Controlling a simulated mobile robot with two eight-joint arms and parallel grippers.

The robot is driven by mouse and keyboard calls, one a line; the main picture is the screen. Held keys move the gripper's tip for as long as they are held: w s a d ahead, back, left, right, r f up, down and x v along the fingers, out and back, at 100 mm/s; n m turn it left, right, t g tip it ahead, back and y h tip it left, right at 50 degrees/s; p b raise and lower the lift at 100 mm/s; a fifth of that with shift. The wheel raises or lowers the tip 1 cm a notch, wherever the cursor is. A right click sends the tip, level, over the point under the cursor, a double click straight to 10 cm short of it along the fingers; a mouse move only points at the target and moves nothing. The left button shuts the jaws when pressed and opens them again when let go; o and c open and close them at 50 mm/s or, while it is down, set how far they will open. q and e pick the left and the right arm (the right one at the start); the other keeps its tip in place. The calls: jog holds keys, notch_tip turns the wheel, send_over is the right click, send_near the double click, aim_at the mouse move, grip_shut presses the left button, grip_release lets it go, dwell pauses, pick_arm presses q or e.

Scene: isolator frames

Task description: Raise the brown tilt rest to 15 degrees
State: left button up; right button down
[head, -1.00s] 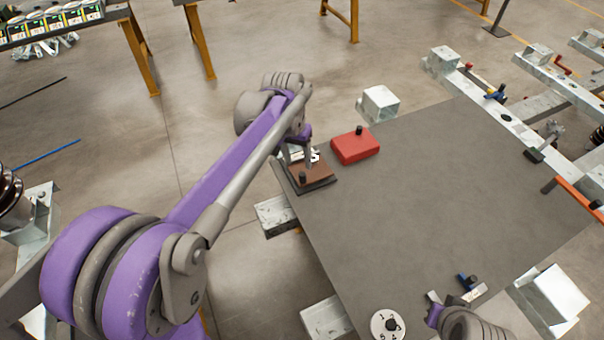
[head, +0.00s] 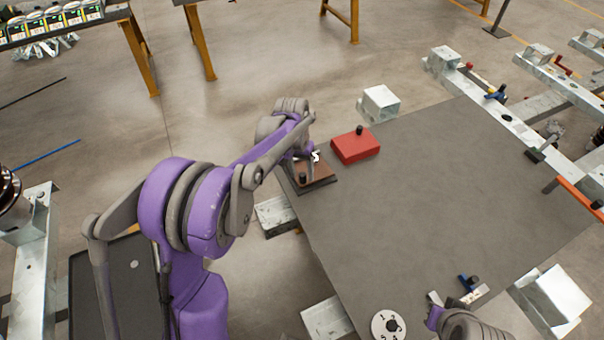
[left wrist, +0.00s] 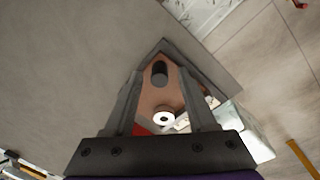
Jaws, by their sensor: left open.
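The brown tilt rest (head: 322,170) lies on a dark base at the far left corner of the grey table. It looks flat or nearly so; I cannot read its angle. A black knob (head: 302,178) stands on its near left side. My left gripper (head: 306,158) is over the rest and hides part of it. In the left wrist view the open fingers (left wrist: 159,72) frame the brown plate (left wrist: 150,98), a dark knob (left wrist: 159,76) and a white ring (left wrist: 163,118). Contact cannot be told. My right arm's end (head: 437,316) shows at bottom right; its fingers are unclear.
A red block with a black knob (head: 355,147) stands just right of the rest. The middle of the grey table (head: 440,200) is clear.

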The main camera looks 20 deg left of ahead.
pick_arm(q)
jog(key=shift+d+f, duration=0.1)
jog(key=shift+f, duration=0.45)
grip_shut()
jog(key=shift+r, duration=0.1)
dwell(1.0)
